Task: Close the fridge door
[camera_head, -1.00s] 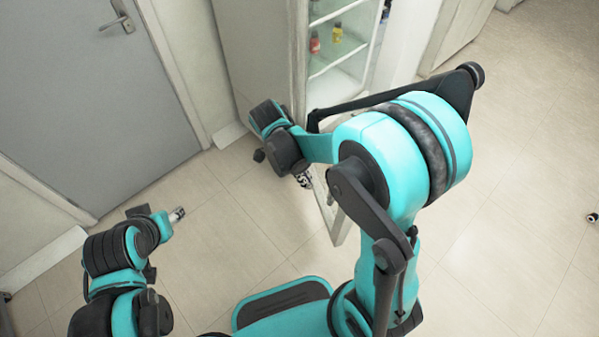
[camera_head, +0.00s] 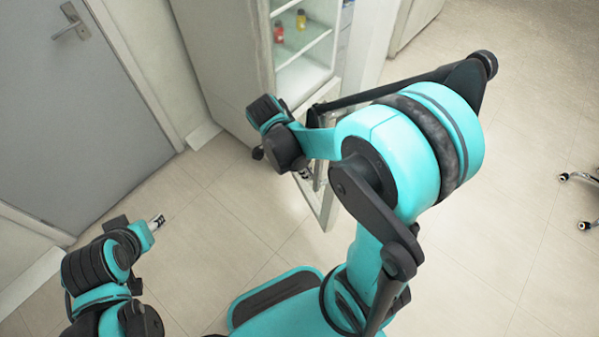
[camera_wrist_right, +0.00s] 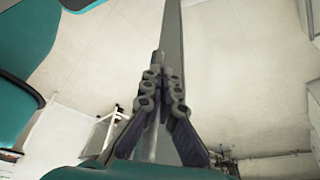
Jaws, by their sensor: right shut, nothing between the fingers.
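The fridge (camera_head: 222,62) stands at the top centre of the head view, and its lit inside with glass shelves shows. Its door (camera_head: 325,212) stands open toward me, mostly hidden behind my right arm; only its lower part and edge show. My right gripper (camera_head: 306,173) is beside the door, shut and empty. In the right wrist view its fingers (camera_wrist_right: 162,92) are together, close to a long grey upright panel (camera_wrist_right: 174,45), likely the door, and a thin rod. I cannot tell whether they touch. My left gripper (camera_head: 157,222) hangs over the floor at the left, away from the fridge.
A red bottle (camera_head: 279,32) and a yellow bottle (camera_head: 300,19) stand on a fridge shelf. A closed grey room door (camera_head: 75,115) is at the left. Chair casters (camera_head: 580,178) show at the right edge. Tiled floor (camera_head: 490,225) is clear around my base.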

